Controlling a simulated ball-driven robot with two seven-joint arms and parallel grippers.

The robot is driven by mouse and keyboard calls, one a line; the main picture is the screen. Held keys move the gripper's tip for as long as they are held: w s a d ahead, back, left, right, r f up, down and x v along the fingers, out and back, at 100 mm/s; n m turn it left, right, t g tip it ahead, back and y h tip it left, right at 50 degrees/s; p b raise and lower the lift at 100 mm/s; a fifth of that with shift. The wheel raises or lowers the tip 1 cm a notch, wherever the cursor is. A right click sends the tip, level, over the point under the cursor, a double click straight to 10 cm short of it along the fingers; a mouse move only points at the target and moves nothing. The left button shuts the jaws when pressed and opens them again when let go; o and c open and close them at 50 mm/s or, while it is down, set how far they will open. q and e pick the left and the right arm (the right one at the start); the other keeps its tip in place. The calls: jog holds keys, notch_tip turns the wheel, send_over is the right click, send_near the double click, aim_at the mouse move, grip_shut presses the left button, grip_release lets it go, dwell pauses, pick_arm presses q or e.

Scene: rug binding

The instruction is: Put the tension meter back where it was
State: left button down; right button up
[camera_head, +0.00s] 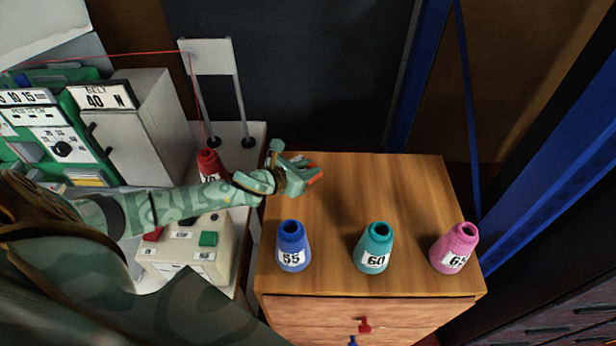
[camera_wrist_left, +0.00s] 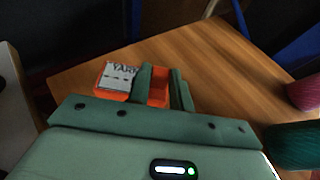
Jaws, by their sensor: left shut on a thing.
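The tension meter is orange with a pale label reading "YARN" and shows in the left wrist view (camera_wrist_left: 112,82). My left gripper (camera_head: 306,174) is shut on it, over the left rear part of the wooden cabinet top (camera_head: 385,185). In the head view only a small orange part of the meter (camera_head: 316,180) shows past the fingers. I cannot tell whether the meter touches the wood. My right gripper is not in view.
A blue cone (camera_head: 291,248), a teal cone (camera_head: 373,250) and a pink cone (camera_head: 454,250) stand along the cabinet's front edge. A red cone (camera_head: 208,165) stands left, near a thread stand (camera_head: 208,58). The cabinet top's rear right is clear.

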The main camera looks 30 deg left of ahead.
pick_arm(q)
notch_tip(320, 180, down, 3)
jog(key=shift+s+r+b, duration=0.1)
jog(key=shift+r+b, duration=0.05)
jog(key=shift+b, duration=0.25)
jog(key=shift+r, duration=0.15)
jog(key=shift+f, duration=0.2)
jog(key=c, duration=1.3)
grip_release()
jog(key=shift+o, duration=0.2)
